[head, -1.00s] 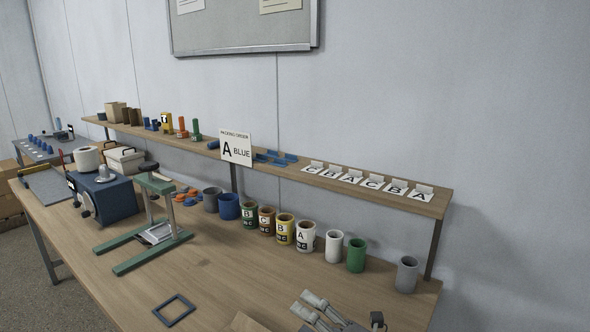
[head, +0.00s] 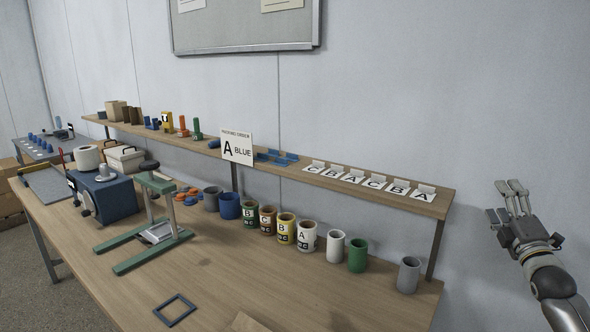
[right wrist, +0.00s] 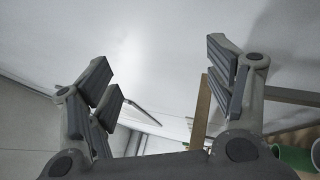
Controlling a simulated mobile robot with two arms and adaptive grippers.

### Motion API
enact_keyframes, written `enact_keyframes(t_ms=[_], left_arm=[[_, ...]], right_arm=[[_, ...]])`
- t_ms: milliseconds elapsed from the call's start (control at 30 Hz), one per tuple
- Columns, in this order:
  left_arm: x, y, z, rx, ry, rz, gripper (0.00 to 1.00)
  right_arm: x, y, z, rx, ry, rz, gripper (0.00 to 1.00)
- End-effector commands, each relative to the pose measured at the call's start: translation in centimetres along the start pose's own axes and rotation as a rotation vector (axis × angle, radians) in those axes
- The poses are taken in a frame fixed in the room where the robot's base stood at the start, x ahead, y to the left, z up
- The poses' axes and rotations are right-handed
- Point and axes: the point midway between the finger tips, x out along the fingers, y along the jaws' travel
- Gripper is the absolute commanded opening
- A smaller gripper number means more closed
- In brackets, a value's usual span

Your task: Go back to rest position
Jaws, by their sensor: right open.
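My right gripper (head: 514,205) is raised at the right side of the head view, in front of the bare wall and to the right of the table. It is open and empty. In the right wrist view its fingers (right wrist: 165,90) stand wide apart with nothing between them. My left gripper is not in view.
The wooden table (head: 235,285) holds a row of cups, a green stand (head: 150,220) and a blue machine (head: 105,195). A shelf (head: 330,175) with lettered cards and a packing-order sign (head: 237,147) runs along the back. A square frame (head: 175,310) lies at the front.

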Motion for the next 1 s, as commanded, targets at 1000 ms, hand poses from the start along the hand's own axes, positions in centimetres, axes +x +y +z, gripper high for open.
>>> enact_keyframes(t_ms=[1000], left_arm=[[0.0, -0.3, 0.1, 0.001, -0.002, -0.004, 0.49]], right_arm=[[-13.3, -28.3, -5.3, 1.101, -0.393, -0.517, 0.77]])
